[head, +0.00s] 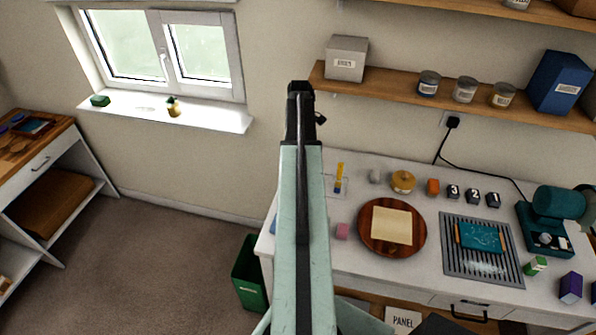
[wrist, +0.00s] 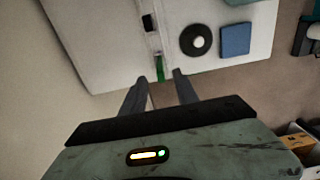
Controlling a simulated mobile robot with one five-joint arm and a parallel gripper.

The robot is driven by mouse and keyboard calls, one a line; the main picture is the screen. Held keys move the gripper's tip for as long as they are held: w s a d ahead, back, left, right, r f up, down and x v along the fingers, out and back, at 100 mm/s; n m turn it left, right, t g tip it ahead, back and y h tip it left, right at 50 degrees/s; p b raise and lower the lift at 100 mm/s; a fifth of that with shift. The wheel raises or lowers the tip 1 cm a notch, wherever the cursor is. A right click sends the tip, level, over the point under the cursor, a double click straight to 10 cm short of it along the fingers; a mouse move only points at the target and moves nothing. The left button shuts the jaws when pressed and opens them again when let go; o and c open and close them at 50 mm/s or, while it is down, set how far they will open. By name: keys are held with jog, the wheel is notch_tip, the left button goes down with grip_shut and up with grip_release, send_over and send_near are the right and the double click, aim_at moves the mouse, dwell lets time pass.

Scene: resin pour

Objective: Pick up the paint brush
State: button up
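I cannot make out a paint brush for certain. In the wrist view a narrow green piece (wrist: 160,71) lies at the edge of a white surface (wrist: 105,65), at the end of a pale strip. I cannot tell whether it is part of the brush. My gripper (wrist: 159,77) is open, its two fingers apart on either side of the green piece in the picture. I see nothing held, and the height above the surface is unclear. In the head view my raised arm hides part of the counter, and the fingers cannot be made out.
In the wrist view a black ring (wrist: 186,42) and a blue square (wrist: 235,40) lie right of the green piece. In the head view a round wooden board (head: 368,243), a grey mat (head: 453,262) and several small items occupy the counter. A green bin (head: 250,285) stands at its left end.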

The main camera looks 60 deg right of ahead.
notch_tip(320, 180, down, 8)
jog(key=b, duration=0.7)
jog(key=shift+w, duration=0.1)
jog(key=shift+r, duration=0.15)
grip_shut()
